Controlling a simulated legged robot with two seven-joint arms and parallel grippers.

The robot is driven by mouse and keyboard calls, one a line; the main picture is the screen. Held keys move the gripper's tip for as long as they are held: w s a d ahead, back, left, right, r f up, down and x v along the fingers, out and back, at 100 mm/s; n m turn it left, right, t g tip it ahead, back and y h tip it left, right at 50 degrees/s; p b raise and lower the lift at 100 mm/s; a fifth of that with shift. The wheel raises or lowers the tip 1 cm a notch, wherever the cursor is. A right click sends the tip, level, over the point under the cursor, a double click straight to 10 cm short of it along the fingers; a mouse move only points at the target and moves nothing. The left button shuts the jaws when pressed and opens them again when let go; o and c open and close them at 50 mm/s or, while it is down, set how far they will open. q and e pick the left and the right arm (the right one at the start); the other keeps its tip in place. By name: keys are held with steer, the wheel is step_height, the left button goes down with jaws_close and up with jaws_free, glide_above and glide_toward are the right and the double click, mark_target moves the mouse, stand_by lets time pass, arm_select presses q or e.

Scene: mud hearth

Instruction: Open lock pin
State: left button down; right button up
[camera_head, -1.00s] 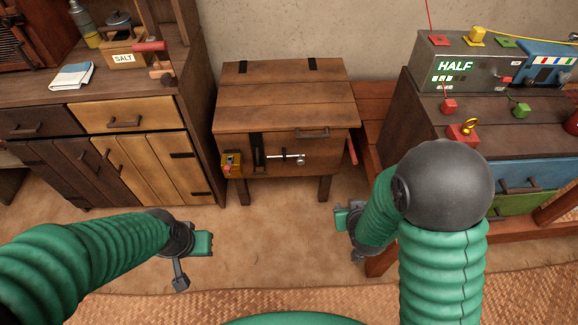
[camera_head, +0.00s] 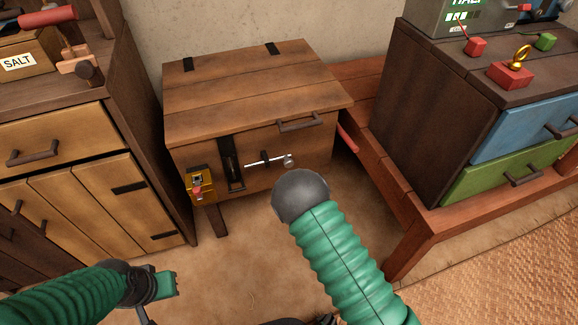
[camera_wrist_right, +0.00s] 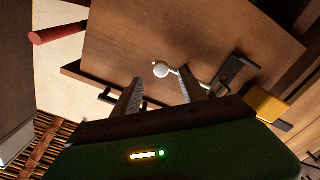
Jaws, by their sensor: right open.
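The lock pin (camera_head: 268,161) is a thin metal rod with a round knob, lying sideways on the front of a wooden chest (camera_head: 245,85), beside a dark upright hasp (camera_head: 231,163). In the right wrist view, the pale knob of the pin (camera_wrist_right: 160,69) shows between the fingertips of my right gripper (camera_wrist_right: 159,77). Its fingers are apart and not closed on the knob. In the head view my right arm hides that gripper. My left gripper (camera_head: 160,288) is low at the left, away from the chest; its jaw state is unclear.
A yellow box with a red part (camera_head: 201,186) sits left of the hasp. A lid handle (camera_head: 302,122) is above the pin. A cabinet (camera_head: 75,170) stands left, and a drawer unit (camera_head: 430,110) on a red-brown bench (camera_head: 385,190) stands right.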

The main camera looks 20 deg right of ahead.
mark_target(289, 166)
steer(key=w+b, duration=0.1)
steer(key=w, duration=0.4)
steer(key=w+a+b, duration=0.1)
steer(key=w, duration=0.1)
steer(key=shift+w+b, duration=0.3)
steer(key=shift+w, duration=0.05)
steer(key=shift+w+d, duration=0.25)
steer(key=shift+w, duration=0.35)
steer(key=shift+a, duration=0.1)
steer(key=c, duration=0.4)
jaws_close()
steer(key=shift+r, duration=0.1)
